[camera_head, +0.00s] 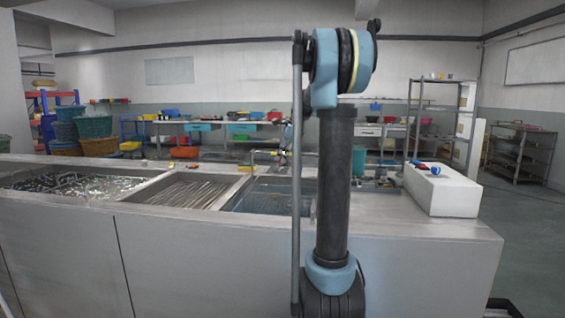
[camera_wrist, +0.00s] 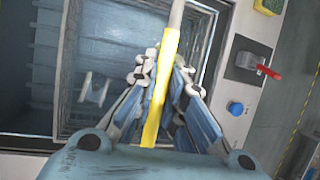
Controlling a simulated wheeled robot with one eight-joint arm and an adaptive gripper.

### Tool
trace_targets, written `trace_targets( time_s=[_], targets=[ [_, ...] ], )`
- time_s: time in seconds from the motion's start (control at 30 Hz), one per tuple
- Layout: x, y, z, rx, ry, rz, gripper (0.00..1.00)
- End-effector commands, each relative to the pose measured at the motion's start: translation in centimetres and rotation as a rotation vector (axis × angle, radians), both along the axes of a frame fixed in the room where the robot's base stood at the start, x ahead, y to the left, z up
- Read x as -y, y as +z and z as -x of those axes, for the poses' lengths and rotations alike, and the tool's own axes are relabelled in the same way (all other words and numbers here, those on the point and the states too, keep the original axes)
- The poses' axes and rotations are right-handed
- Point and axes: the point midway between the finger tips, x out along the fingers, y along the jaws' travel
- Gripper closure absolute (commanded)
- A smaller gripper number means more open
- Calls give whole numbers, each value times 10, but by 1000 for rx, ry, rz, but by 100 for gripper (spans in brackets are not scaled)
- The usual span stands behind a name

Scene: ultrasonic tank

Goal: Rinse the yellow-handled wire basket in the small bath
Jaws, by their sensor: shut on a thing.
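My gripper (camera_wrist: 163,78) is shut on the yellow handle (camera_wrist: 158,100), which runs up the middle of the wrist view with a pale rod beyond it. The grey wire basket (camera_wrist: 68,60) seems to lie beneath, its mesh edges showing on both sides of the fingers; its depth in the bath is hard to tell. A bath with bluish water (camera_wrist: 28,70) shows at the left of the wrist view. In the head view, a small dark-water bath (camera_head: 262,196) is partly behind my arm; the basket and gripper are hidden there.
A white box (camera_head: 440,192) stands at the counter's right end; its red lever (camera_wrist: 268,72) and blue knob (camera_wrist: 235,108) show in the wrist view. Left of the small bath are a ribbed basin (camera_head: 188,190) and a long basin with glittering contents (camera_head: 75,185).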

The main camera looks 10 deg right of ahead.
Motion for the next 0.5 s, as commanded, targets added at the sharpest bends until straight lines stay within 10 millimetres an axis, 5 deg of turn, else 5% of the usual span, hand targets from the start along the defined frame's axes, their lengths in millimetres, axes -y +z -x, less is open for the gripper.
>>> trace_targets(
  time_s=[0.5],
  targets=[
    [0,30,0,0,0,0,100]
  ],
)
